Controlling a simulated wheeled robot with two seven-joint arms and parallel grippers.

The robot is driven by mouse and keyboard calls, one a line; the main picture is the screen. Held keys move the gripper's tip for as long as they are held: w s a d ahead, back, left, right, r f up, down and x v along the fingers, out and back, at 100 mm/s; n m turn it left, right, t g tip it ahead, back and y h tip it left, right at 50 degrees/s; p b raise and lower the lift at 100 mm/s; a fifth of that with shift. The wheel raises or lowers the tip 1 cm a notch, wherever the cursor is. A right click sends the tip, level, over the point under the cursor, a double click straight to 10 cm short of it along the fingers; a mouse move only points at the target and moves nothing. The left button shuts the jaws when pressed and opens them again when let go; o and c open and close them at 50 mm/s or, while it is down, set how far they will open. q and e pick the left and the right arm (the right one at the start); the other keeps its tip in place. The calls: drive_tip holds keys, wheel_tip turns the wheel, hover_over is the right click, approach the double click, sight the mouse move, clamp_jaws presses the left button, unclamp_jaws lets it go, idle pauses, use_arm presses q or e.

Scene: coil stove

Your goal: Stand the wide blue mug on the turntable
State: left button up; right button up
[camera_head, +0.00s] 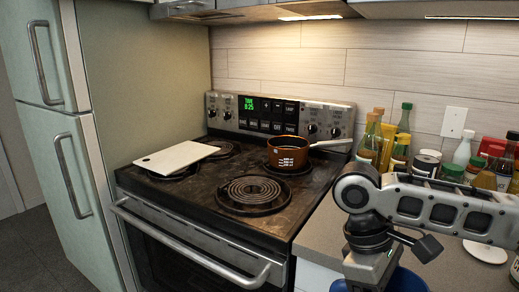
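A blue rounded thing (404,281), likely the wide blue mug, shows at the bottom edge on the grey counter, partly behind my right gripper and cut off by the frame. My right gripper (372,278) points down in front of it. Its fingertips are out of frame, so I cannot tell whether it is open or touches the mug. A flat white disc (486,251) lies on the counter at the right; I cannot tell whether it is the turntable. My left gripper is not in view.
Several bottles, jars and cans crowd the counter at the back right, including a white bottle (462,149). The coil stove (222,190) holds a copper pot (288,154) and a white board (177,158). A fridge (62,150) stands left.

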wheel_tip(320, 180, down, 2)
drive_tip(key=m, duration=0.2)
drive_tip(key=m+g+y, duration=0.1)
drive_tip(key=m, duration=0.2)
drive_tip(key=shift+s+a+f+y, duration=0.1)
drive_tip(key=shift+f+y, duration=0.1)
drive_tip(key=shift+y, duration=0.1)
drive_tip(key=m, duration=0.1)
drive_tip(key=f+m+y, duration=0.1)
drive_tip(key=m, duration=0.2)
drive_tip(key=shift+a+f+g+y, duration=0.15)
drive_tip(key=shift+f+g+y, duration=0.15)
drive_tip(key=shift+f+g, duration=0.1)
drive_tip(key=shift+r, duration=0.1)
